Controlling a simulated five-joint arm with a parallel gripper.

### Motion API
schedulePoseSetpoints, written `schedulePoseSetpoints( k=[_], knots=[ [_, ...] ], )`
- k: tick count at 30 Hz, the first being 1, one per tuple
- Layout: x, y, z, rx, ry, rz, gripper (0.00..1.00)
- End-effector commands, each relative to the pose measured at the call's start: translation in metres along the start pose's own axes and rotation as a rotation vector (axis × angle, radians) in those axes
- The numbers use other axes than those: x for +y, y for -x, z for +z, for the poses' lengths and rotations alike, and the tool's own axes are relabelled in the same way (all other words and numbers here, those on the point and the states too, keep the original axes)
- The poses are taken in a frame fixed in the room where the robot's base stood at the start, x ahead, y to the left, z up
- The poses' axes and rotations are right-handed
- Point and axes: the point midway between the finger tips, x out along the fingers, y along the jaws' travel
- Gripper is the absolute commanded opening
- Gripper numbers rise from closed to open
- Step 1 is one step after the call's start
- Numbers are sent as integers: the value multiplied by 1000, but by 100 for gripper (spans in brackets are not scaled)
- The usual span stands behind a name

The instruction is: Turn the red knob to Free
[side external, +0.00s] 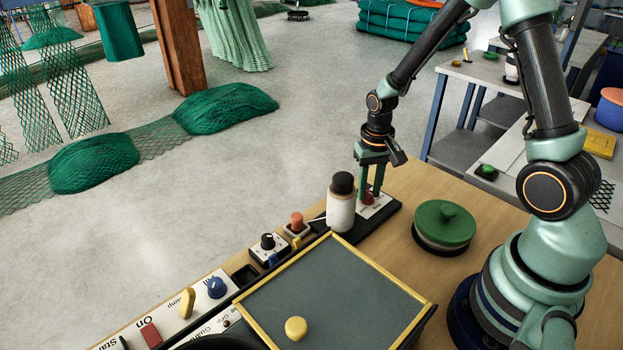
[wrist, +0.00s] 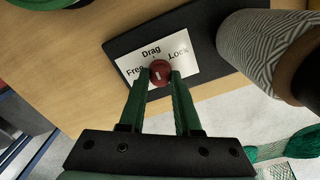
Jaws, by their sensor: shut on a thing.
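The red knob (wrist: 160,71) sits on a white label plate (wrist: 190,61) marked Free, Drag and Lock, on a dark base. In the wrist view Free is at the left, Drag at the top middle and Lock at the right. A small pale mark shows on the knob; it is too small to tell exactly which word it points to. My gripper (wrist: 160,78) is shut on the knob, one green finger on each side. In the side view my gripper (side external: 371,190) reaches down to the red knob (side external: 368,199), partly hidden by the fingers.
A pale spool with a dark top (side external: 341,208) stands close to the left of my gripper. A round green lid-like thing (side external: 444,224) lies to the right. A yellow-edged grey tray (side external: 330,290) and a control strip (side external: 186,314) lie nearer the camera.

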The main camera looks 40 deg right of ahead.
Motion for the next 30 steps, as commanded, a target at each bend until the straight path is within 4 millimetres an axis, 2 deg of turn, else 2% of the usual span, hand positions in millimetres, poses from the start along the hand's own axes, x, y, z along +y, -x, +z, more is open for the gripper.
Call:
schedulePoseSetpoints(
  k=[21, 30],
  knots=[
    [3, 0, 0, -22, 672, -1, 0],
    [3, -1, 0, -27, 906, -5, 0]
  ],
)
